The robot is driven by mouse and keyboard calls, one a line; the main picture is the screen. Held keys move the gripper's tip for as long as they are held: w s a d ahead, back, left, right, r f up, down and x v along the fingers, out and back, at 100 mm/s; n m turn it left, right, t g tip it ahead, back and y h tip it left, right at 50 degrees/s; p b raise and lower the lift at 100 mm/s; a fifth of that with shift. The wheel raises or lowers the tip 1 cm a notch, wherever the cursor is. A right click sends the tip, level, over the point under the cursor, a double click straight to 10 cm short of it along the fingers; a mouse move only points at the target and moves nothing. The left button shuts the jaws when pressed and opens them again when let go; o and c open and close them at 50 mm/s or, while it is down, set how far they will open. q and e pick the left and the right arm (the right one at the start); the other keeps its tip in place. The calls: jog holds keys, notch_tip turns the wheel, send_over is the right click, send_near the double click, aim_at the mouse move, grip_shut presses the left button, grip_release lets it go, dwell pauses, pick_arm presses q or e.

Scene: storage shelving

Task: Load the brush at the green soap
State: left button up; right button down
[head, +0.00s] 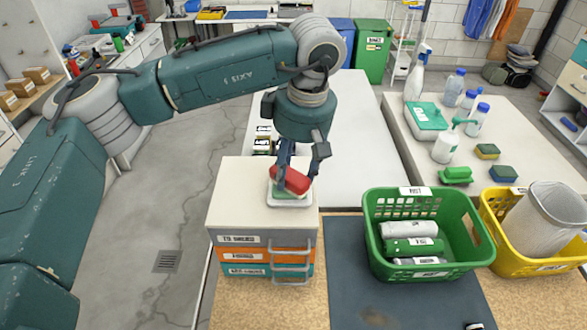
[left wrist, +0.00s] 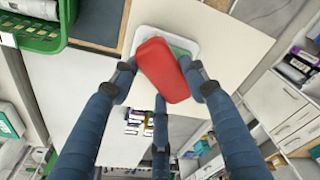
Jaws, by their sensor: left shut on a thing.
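My left gripper (head: 291,174) is shut on a red brush (head: 290,181), which is tilted in the head view. The brush is directly over the green soap (head: 281,193), which lies in a white dish (head: 290,201) on top of the drawer unit. In the left wrist view the red brush (left wrist: 162,72) sits between the fingers and covers most of the soap (left wrist: 182,52) and part of the dish (left wrist: 150,31). I cannot tell whether the brush's underside touches the soap. My right gripper is not in view.
The drawer unit (head: 262,240) has labelled grey, orange and teal drawers. A green basket (head: 415,274) with rolls stands to its right, then a yellow basket (head: 515,262). Bottles, sponges and a green brush (head: 456,174) are on the right-hand table. The drawer unit's top around the dish is clear.

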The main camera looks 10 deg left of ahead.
aim_at(293, 172)
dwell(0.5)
pick_arm(q)
jog(key=shift+r+p, duration=0.55)
jog(key=shift+r, duration=0.4)
jog(key=shift+r+p, duration=1.3)
jog(key=shift+r, duration=1.25)
